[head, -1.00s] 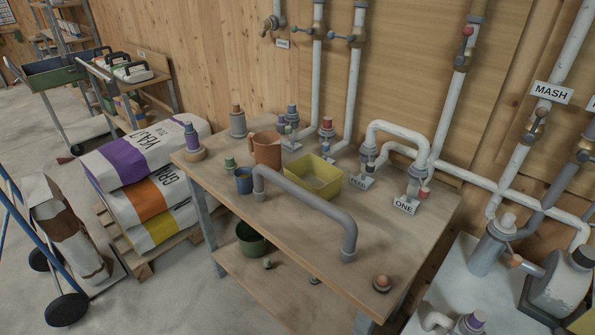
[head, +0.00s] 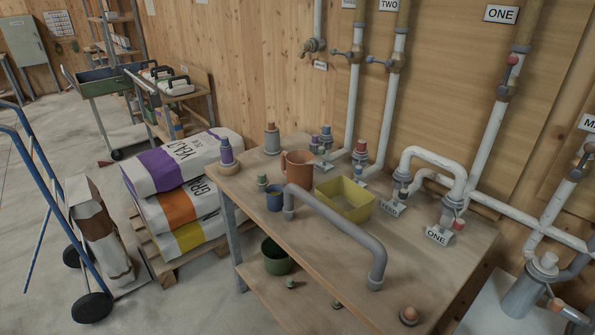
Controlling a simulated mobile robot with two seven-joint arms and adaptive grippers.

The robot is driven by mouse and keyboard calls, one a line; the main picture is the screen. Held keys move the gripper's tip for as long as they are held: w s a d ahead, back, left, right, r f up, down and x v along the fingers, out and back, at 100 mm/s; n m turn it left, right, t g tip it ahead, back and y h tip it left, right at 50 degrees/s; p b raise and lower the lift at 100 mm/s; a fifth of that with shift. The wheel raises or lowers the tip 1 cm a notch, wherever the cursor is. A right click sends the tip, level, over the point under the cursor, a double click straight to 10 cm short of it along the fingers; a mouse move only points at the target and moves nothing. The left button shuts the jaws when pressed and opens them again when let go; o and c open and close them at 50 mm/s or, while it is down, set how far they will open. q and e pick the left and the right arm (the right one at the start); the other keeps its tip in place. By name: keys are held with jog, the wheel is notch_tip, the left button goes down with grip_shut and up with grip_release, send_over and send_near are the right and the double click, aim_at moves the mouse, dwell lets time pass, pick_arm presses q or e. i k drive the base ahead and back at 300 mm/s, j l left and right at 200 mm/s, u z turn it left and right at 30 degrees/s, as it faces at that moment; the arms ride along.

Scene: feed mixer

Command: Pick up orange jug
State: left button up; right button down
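The orange jug (head: 297,167) stands upright on the wooden workbench (head: 415,265), toward its back left. Its handle side faces left. A blue cup (head: 275,198) stands just in front of it to the left, and a yellow bin (head: 345,199) is to its right. The lower part of the jug is partly hidden by the grey bent pipe in front. Neither of my grippers shows in the head view.
The grey bent pipe (head: 335,228) arches over the bench front. Small bottles (head: 272,138) and pipe fittings stand at the back and left. Feed sacks (head: 180,165) lie left of the bench, with a blue hand truck (head: 60,210) beyond. The bench's front right is mostly clear.

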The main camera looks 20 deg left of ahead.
aim_at(298, 165)
jog(key=j+z, duration=0.15)
jog(key=z, duration=0.3)
jog(key=i+j+z, duration=0.1)
jog(key=z, duration=0.3)
jog(key=j+z, duration=0.3)
jog(key=j, duration=0.25)
jog(key=j+z, duration=0.25)
jog(key=j, duration=0.3)
jog(key=k+j+z, duration=0.1)
jog(key=j, duration=0.45)
jog(key=k+j, duration=0.1)
jog(key=j, duration=0.45)
jog(key=z, duration=0.05)
